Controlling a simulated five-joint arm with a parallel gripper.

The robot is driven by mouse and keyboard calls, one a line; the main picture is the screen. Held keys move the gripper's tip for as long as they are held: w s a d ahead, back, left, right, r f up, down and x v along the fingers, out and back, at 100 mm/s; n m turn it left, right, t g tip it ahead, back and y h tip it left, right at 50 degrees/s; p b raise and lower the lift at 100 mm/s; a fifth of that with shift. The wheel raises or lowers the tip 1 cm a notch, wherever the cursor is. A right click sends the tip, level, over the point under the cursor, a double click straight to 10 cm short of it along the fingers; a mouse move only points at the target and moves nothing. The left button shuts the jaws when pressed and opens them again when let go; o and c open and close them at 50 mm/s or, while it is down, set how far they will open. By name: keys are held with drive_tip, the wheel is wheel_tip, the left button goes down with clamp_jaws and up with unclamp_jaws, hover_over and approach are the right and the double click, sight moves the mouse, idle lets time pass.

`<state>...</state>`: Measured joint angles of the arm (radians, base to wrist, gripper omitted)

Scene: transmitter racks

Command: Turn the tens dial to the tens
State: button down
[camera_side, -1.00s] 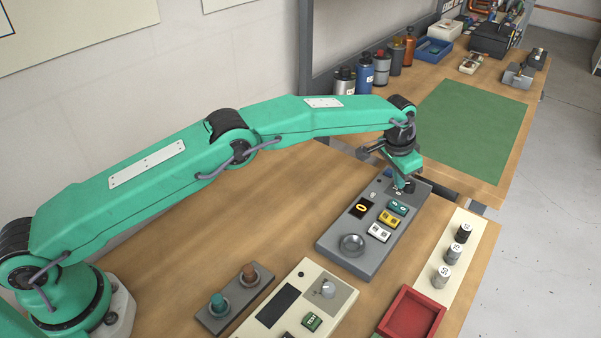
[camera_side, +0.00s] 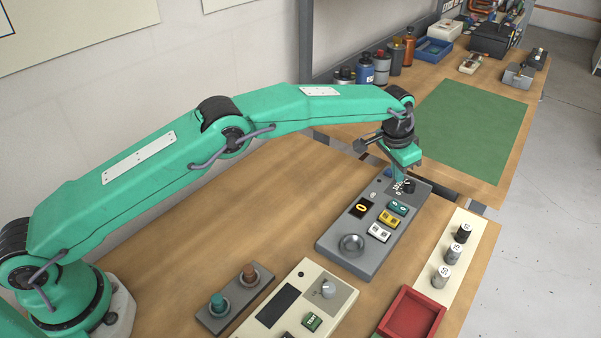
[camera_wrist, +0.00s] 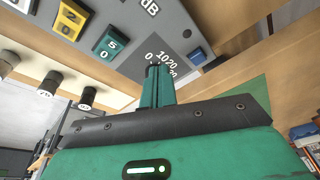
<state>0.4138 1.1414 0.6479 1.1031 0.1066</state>
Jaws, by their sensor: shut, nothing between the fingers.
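The tens dial (camera_side: 408,186) is a small black knob at the far end of a grey panel (camera_side: 335,233). White numbers are printed beside it, and the dial's pointing direction is too small to read. In the wrist view, a dark grey square with numbers (camera_wrist: 165,62) shows past my fingers, which hide most of the dial. My gripper (camera_side: 397,178) is shut and empty, with its tips just above and to the left of the dial. Its teal fingers (camera_wrist: 156,80) are together in the wrist view. I cannot tell whether they touch the dial.
The panel also carries a teal switch (camera_side: 397,208), a yellow switch (camera_side: 389,218), a white switch (camera_side: 379,232), a round grey dish (camera_side: 351,244) and a blue button (camera_wrist: 197,57). A cream panel (camera_side: 265,325), a red tray (camera_side: 412,313) and several small cylinders stand nearer.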

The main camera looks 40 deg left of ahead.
sight(410, 187)
drive_tip(key=shift+r, duration=2)
drive_tip(key=shift+s+d+r, duration=0.2)
drive_tip(key=shift+s+d, duration=0.05)
drive_tip(key=shift+d, duration=0.35)
drive_tip(key=shift+s+d+r, duration=0.2)
drive_tip(key=shift+d, duration=0.4)
drive_tip(key=shift+f, duration=3.45)
drive_tip(key=shift+w, duration=0.2)
drive_tip(key=shift+w+a, duration=0.2)
drive_tip(key=shift+a, duration=0.3)
